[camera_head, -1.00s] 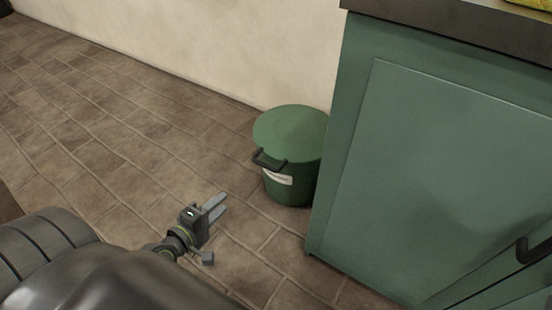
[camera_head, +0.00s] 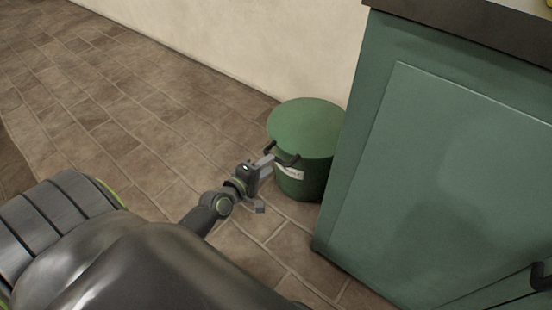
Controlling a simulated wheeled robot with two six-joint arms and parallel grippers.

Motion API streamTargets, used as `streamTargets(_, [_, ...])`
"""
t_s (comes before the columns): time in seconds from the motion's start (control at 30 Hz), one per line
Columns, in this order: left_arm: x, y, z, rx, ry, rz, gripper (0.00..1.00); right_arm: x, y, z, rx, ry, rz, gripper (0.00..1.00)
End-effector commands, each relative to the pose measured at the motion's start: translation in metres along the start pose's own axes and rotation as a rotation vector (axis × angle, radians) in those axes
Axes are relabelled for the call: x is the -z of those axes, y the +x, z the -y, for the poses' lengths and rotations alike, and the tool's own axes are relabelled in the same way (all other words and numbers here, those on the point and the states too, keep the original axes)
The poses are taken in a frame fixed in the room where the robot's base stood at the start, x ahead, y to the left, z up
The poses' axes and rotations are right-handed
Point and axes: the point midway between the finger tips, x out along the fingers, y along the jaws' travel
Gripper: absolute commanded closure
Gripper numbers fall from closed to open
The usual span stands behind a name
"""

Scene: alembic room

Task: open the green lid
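The green lid (camera_head: 306,125) lies flat on a round green bin (camera_head: 312,187) that stands on the floor against the wall. A dark handle (camera_head: 290,160) sticks out at the front left of the lid's rim. A pale label shows on the bin below it. My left gripper (camera_head: 268,163) is at this handle, its fingertips at or very near the handle's left end. The fingers overlap in this view, so I cannot tell whether they are open or shut on it. My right gripper is out of view.
A green cabinet (camera_head: 440,180) with a dark top (camera_head: 470,35) stands close at the right of the bin and hides part of its right side. The cream wall (camera_head: 250,45) is behind. The tiled floor (camera_head: 130,110) at the left is clear.

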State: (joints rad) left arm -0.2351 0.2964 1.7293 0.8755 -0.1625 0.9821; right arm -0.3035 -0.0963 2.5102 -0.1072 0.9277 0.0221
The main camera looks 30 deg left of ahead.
Motion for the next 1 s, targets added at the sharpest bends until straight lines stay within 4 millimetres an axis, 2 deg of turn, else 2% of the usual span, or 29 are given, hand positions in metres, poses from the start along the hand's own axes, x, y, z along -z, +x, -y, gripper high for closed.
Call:
streamTargets(0.1, [0.0, 0.022, 0.0, -0.002, 0.001, 0.0, 0.67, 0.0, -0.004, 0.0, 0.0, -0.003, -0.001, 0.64])
streamTargets(0.3, [0.0, 0.043, 0.001, -0.001, 0.0, 0.0, 0.67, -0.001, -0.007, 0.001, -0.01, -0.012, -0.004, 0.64])
streamTargets(0.7, [0.0, 0.049, 0.0, 0.0, 0.0, 0.0, 0.67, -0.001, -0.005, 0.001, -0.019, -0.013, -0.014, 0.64])
streamTargets(0.93, [0.0, 0.049, 0.0, 0.0, 0.0, 0.0, 0.97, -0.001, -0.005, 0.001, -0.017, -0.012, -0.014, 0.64])
streamTargets(1.0, [0.0, 0.049, 0.0, 0.0, 0.0, 0.0, 1.0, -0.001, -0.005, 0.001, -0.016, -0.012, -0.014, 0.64])
